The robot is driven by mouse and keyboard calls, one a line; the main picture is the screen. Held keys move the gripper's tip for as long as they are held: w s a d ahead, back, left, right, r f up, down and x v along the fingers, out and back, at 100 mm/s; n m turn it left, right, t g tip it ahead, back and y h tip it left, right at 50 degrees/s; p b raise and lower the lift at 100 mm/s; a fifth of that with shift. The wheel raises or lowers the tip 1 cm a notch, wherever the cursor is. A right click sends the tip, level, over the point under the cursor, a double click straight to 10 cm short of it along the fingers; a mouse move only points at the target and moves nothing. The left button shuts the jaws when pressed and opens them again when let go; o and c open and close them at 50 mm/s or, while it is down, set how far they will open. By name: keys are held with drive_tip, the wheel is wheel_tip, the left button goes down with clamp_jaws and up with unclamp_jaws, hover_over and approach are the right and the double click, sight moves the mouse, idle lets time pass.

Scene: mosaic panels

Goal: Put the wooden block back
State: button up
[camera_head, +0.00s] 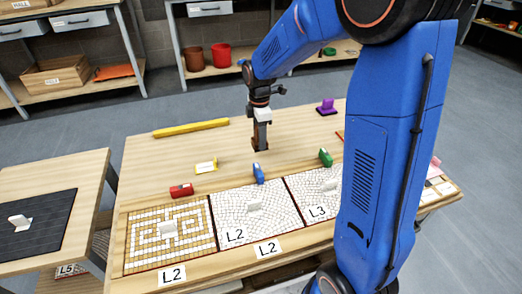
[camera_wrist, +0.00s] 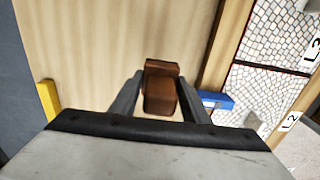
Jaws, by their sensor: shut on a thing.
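My gripper (camera_head: 261,133) hangs fingers down over the bare wood of the main table in the head view, behind the blue object. It is shut on the brown wooden block (camera_wrist: 160,92), which sits between the two fingers in the wrist view. In the head view the block is a small dark shape at the fingertips, hard to tell from them. I cannot tell whether the block touches the tabletop.
Mosaic panels (camera_head: 250,228) with upright white pieces line the table's front. Red (camera_head: 181,191), blue (camera_head: 258,173) and green (camera_head: 326,157) objects stand behind them. A yellow bar (camera_head: 191,128) and a purple object (camera_head: 327,106) lie further back. A side table (camera_head: 70,165) stands left.

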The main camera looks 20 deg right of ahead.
drive_tip(key=shift+f, duration=2.95)
drive_tip(key=shift+f, duration=0.1)
drive_tip(key=o, duration=1)
drive_tip(key=shift+o, duration=0.2)
